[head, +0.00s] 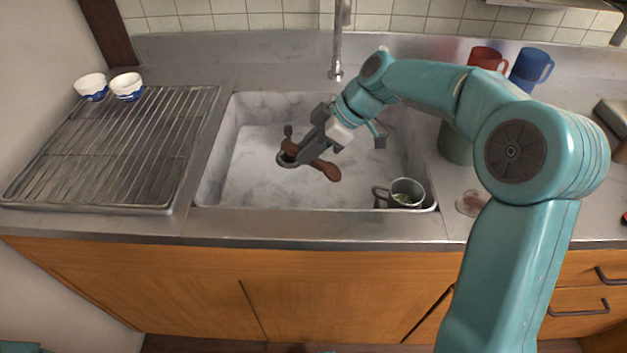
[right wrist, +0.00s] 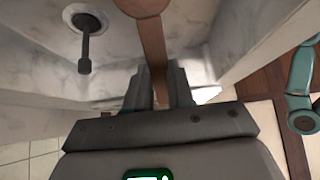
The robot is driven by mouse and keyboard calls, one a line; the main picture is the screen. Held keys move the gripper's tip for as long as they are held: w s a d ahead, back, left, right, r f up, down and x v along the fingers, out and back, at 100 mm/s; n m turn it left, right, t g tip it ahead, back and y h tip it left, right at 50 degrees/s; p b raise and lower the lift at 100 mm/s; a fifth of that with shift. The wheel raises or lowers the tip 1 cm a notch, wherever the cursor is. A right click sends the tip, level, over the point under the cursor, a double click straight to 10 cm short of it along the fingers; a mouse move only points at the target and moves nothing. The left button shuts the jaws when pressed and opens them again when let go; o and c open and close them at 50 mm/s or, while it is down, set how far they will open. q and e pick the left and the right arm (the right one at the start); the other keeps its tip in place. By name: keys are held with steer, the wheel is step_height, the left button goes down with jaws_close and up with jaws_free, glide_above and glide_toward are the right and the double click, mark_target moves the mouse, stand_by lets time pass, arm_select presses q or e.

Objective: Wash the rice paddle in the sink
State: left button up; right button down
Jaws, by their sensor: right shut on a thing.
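The brown wooden rice paddle (head: 328,171) is in my right gripper (head: 308,158), inside the sink basin (head: 240,185). The faucet (head: 338,45) stands at the back of the sink, behind the gripper. I cannot see water running. My left gripper is not in view.
A green mug (head: 406,188) sits in the sink's front right corner. A wire rack (head: 120,150) with two blue-and-white cups (head: 126,88) at its back is left. A red mug (head: 487,58) and blue mug (head: 530,68) stand back right. The drain (right wrist: 85,18) shows beside the paddle.

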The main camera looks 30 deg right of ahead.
steer(key=shift+r+p, duration=1.9)
steer(key=shift+r, duration=1.25)
step_height(320, 180, up, 5)
steer(key=p, duration=0.3)
steer(key=shift+s, duration=0.1)
steer(key=shift+a+m, duration=0.1)
steer(key=shift+m, duration=0.2)
